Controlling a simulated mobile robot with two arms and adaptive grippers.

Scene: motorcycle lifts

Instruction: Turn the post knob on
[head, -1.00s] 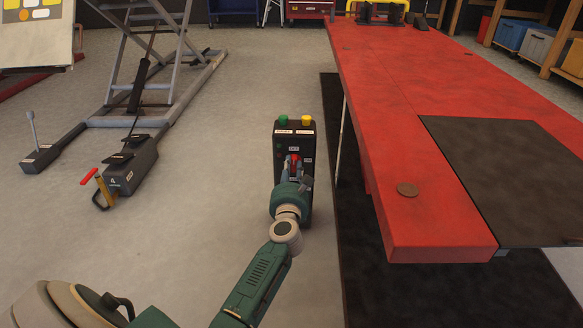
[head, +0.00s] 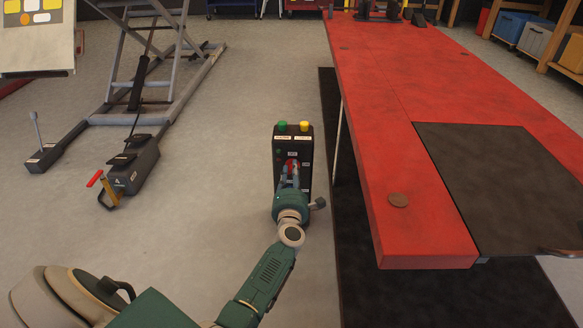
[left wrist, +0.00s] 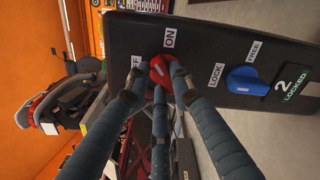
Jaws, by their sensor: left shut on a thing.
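The black control post (head: 307,150) stands on the floor left of the red lift, with a green and a yellow button on top. Its red knob (head: 291,164) is on the face toward me. In the left wrist view the red knob (left wrist: 161,69) sits between the OFF and ON labels; its exact pointing is hard to read. My left gripper (head: 290,178) is shut on the red knob, with its fingers around it, as the left wrist view (left wrist: 158,80) also shows. A blue knob (left wrist: 246,80) marked LOCK and FREE is beside it, apart from the fingers. My right gripper is not seen.
The red lift table (head: 385,150) with a dark plate (head: 490,180) runs along the right, close to the post. A grey lift frame (head: 170,100) and a pedal unit with a red handle (head: 130,168) stand at the left. Floor between is clear.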

